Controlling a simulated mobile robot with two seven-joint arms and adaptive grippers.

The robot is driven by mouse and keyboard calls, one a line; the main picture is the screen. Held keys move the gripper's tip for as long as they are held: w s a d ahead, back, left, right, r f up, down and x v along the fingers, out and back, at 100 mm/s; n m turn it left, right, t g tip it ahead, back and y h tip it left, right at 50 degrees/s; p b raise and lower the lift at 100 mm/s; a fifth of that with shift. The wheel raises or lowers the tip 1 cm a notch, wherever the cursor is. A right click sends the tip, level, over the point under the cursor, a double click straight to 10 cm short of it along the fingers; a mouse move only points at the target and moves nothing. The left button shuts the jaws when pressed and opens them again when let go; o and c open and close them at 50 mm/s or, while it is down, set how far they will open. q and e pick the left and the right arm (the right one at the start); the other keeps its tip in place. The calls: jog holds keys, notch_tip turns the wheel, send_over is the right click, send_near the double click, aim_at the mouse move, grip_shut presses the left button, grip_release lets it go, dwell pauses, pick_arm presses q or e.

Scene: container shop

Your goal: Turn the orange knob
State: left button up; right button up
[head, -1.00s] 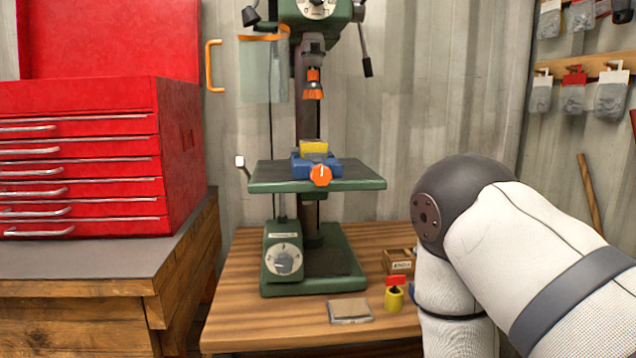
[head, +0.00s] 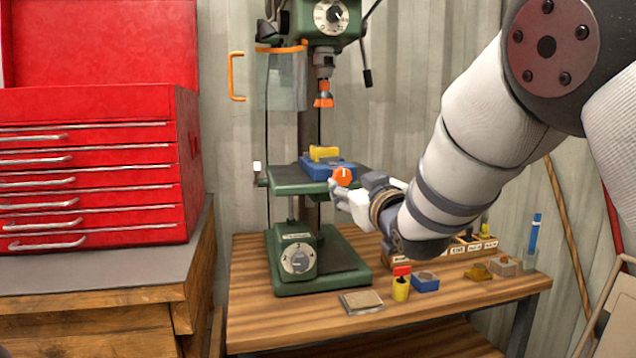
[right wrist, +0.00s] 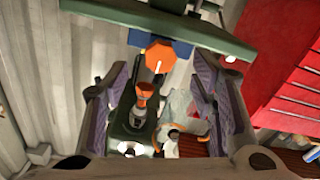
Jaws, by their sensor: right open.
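The orange knob (head: 343,176) has a white mark on its face and sits on the front of a blue vise (head: 318,170) on the green drill press table (head: 290,186). My right gripper (head: 337,190) is just below and in front of the knob in the head view, and I cannot tell there whether they touch. In the right wrist view the knob (right wrist: 160,57) shows beyond and between the two open fingers (right wrist: 160,95), with nothing held. My left gripper is not in view.
A yellow block (head: 324,153) sits in the vise. The drill chuck (head: 323,92) hangs above it. The wooden bench (head: 250,300) holds several small items. A red tool chest (head: 90,180) stands at the left.

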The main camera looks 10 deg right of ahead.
aim_at(344, 179)
jog(key=w, duration=0.4)
jog(key=shift+w+a, duration=0.1)
jog(key=shift+w, duration=0.25)
jog(key=shift+s, duration=0.1)
jog(key=c, duration=1.1)
jog(key=shift+c, duration=0.2)
